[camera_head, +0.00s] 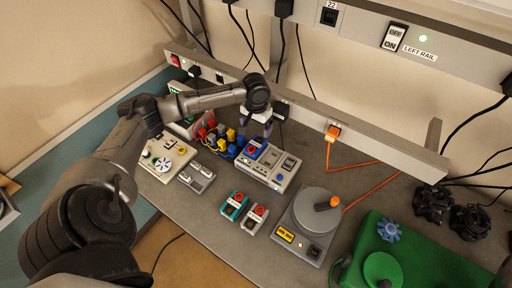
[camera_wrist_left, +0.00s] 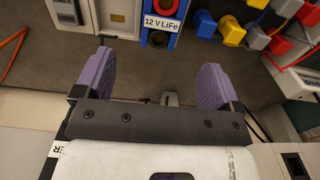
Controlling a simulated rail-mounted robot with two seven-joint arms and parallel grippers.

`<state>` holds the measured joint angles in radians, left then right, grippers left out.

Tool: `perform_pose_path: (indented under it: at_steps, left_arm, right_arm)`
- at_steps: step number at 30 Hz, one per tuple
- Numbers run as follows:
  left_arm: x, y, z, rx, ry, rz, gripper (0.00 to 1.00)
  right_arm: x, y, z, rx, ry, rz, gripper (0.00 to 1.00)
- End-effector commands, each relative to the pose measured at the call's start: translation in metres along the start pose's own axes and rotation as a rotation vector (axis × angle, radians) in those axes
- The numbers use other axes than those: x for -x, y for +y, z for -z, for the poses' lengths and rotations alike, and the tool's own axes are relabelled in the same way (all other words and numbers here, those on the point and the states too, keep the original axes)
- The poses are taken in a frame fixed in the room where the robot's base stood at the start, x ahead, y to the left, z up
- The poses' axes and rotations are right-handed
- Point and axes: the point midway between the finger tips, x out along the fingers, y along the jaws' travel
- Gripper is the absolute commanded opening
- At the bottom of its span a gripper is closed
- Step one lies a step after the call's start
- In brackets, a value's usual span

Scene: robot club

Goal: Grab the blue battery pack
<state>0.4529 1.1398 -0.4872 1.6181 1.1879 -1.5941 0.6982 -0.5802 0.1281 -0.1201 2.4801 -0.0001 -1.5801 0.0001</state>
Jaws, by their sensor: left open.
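The blue battery pack (camera_head: 254,149) stands on the grey bench beside a grey charger unit in the head view, with a red part on top. In the left wrist view the blue pack (camera_wrist_left: 160,36) is at the top middle, with a white "12 V LiFe" label. My left gripper (camera_head: 256,122) is open and empty, above and behind the pack. Its two purple fingers (camera_wrist_left: 157,76) are spread wide in the wrist view, with the pack beyond their gap and bare bench between them. My right gripper is not in view.
The grey charger (camera_head: 270,167) stands right of the pack; yellow and blue connectors (camera_head: 232,135) crowd its left. A teal pack (camera_head: 235,204) and a grey pack (camera_head: 256,216) lie nearer. A turntable device (camera_head: 308,216) stands right. A wall rail (camera_head: 350,138) runs behind.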

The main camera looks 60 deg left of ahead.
Motion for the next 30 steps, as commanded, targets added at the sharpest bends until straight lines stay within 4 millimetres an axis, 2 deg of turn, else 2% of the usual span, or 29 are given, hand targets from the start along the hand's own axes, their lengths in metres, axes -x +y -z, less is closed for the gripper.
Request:
perform_pose_path:
  at_steps: [6, 16, 24, 30]
  left_arm:
    - [-0.033, 0.0, 0.0, -0.001, -0.001, 0.0, 0.89]
    - [-0.052, -0.001, 0.0, -0.002, 0.001, 0.0, 0.89]
    - [-0.086, -0.003, 0.0, -0.002, 0.0, 0.0, 0.89]
    - [-0.099, -0.003, 0.0, -0.004, 0.002, 0.001, 0.89]
  right_arm:
    - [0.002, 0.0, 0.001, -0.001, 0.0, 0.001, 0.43]
    - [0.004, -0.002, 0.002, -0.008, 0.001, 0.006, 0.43]
    - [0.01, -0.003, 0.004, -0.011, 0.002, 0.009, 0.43]
    - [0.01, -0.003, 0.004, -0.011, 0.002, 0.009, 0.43]
